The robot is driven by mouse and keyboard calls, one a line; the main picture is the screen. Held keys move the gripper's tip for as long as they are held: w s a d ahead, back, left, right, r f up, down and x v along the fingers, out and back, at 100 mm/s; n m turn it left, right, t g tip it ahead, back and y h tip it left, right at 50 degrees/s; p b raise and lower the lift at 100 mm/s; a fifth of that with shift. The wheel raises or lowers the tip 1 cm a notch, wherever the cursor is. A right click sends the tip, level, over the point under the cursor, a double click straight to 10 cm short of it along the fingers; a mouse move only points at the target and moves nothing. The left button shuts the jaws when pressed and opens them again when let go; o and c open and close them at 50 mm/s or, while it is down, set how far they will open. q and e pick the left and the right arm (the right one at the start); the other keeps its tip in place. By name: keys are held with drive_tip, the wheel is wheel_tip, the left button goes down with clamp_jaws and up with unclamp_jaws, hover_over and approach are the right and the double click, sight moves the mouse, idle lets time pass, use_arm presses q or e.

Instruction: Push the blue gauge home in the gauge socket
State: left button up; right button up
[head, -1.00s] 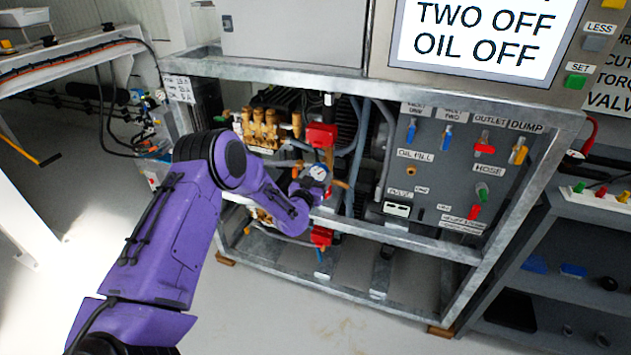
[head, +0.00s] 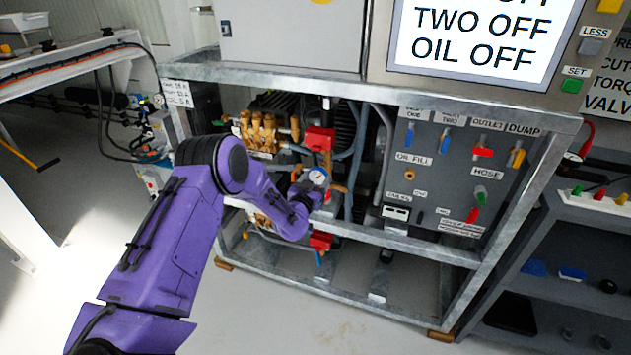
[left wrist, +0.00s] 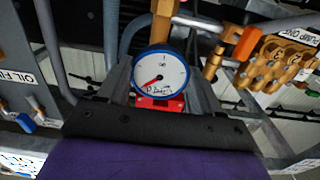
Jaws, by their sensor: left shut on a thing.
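The blue gauge (head: 317,177) has a round white dial with a blue rim and a red needle. It also shows in the left wrist view (left wrist: 161,76), between the fingers, with a red part below the dial. My left gripper (head: 308,188) is shut on the gauge, inside the pump frame beside the brass and red fittings. In the left wrist view the two grey fingers (left wrist: 160,98) stand on either side of the gauge. The gauge socket is hidden, so I cannot tell how the gauge sits against it. My right gripper is not in view.
A grey metal frame (head: 370,236) surrounds the pump. Red blocks (head: 319,139), brass fittings (head: 258,130) and hoses crowd the space near my gripper. A valve panel (head: 445,175) stands to the right. The floor in front is clear.

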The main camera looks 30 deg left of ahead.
use_arm(q)
drive_tip(key=shift+b+x, duration=0.8)
drive_tip(key=shift+x, duration=0.35)
idle(0.6)
drive_tip(key=o, duration=1.5)
drive_tip(key=shift+c, duration=0.2)
drive_tip(key=v, duration=1)
drive_tip(key=shift+s, duration=0.3)
